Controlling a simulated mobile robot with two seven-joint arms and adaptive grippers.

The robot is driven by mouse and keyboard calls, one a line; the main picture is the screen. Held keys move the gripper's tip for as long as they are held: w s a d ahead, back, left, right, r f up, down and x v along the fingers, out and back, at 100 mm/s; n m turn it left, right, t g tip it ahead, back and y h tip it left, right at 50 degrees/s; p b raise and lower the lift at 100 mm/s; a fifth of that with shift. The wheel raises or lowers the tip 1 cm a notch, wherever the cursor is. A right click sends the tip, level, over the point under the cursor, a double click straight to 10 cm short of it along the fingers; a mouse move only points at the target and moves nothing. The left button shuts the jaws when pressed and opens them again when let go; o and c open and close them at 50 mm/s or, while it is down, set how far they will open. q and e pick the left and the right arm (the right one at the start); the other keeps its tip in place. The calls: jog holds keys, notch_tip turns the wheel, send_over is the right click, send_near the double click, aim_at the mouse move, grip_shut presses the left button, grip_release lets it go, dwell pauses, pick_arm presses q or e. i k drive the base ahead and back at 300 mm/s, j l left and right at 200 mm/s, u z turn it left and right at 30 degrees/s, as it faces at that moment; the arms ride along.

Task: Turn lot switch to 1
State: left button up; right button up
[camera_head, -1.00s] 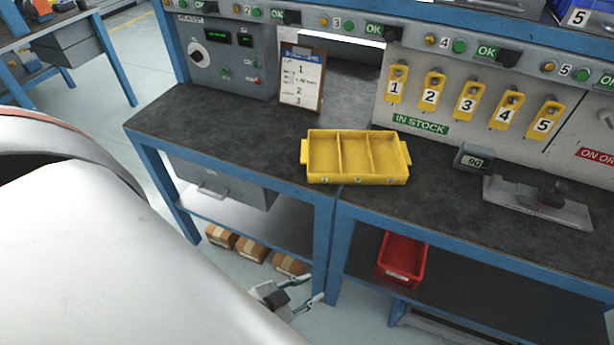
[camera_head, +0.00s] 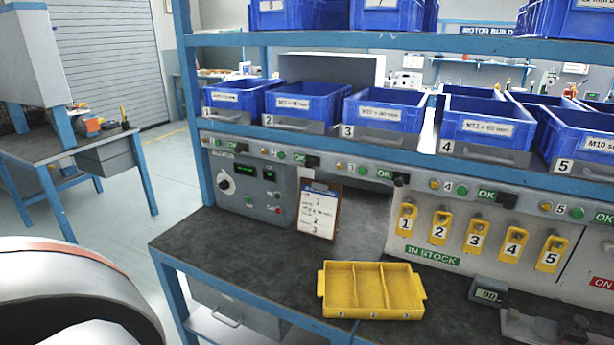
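A grey control panel (camera_head: 262,191) stands at the back left of the bench. It has a round rotary switch (camera_head: 227,184) with a white face and dark centre on its left side; its pointer setting is too small to read. Two small dark displays with green digits and several small buttons sit to the right of it. A clipboard (camera_head: 318,209) with a handwritten list leans beside the panel. No gripper shows in this view. A white, rounded part of my own arm fills the lower left corner, well apart from the panel.
A yellow three-compartment tray (camera_head: 371,314) sits empty on the dark bench top (camera_head: 232,245). Numbered blue bins (camera_head: 306,105) line the shelf above. Yellow numbered tags (camera_head: 440,228) hang at the right. The bench top before the panel is clear.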

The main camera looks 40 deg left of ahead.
aim_at(224, 185)
jog(key=u, duration=1.6)
jog(key=j+z, duration=0.15)
jog(key=z, duration=0.65)
jog(key=j+z, duration=0.3)
jog(key=j, duration=0.15)
jog(key=j+z, duration=0.35)
jog(key=j, duration=0.15)
